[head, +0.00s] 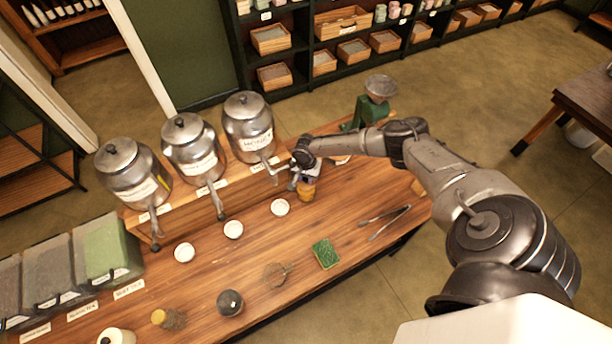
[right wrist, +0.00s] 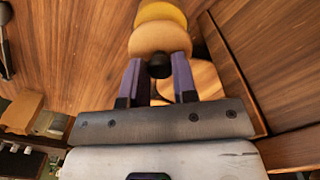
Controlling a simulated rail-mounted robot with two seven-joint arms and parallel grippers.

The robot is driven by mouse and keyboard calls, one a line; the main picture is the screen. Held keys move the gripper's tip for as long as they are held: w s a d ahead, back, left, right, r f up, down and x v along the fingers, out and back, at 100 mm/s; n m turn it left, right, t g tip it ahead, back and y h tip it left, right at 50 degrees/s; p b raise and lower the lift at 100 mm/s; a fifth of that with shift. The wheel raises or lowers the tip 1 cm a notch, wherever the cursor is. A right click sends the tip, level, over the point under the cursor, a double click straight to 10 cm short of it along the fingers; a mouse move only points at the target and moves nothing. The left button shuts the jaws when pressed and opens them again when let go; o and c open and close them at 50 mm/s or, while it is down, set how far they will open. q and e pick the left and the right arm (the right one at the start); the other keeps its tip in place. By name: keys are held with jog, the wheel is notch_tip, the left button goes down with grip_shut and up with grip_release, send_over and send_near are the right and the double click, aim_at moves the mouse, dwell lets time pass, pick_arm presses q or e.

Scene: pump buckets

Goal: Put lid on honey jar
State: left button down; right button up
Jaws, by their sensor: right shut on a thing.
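The honey jar (head: 307,192) is small and amber and stands on the wooden table, below the spout of the right-hand metal urn. My right gripper (head: 303,177) is right at its top. In the right wrist view its two purple fingers (right wrist: 158,78) are shut on the dark knob (right wrist: 159,66) of a round, light-wood lid (right wrist: 160,40). The jar's yellow body (right wrist: 161,13) shows just past the lid. The lid is at the jar's mouth, but I cannot tell if it is seated or just above it. My left gripper is out of view.
Metal urns, one labelled honey (head: 248,125), stand on a raised shelf close left of my gripper. Small white bowls (head: 280,207), a green sponge (head: 325,254), tongs (head: 389,222) and a strainer (head: 276,273) lie on the table. A green grinder (head: 366,111) stands behind my arm.

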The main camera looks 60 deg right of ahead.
jog(key=o, duration=1.2)
jog(key=shift+r, duration=0.15)
jog(key=shift+r+p, duration=0.65)
jog(key=shift+p, duration=0.15)
jog(key=shift+r+p, duration=2)
jog(key=shift+p, duration=0.15)
jog(key=shift+c, duration=0.3)
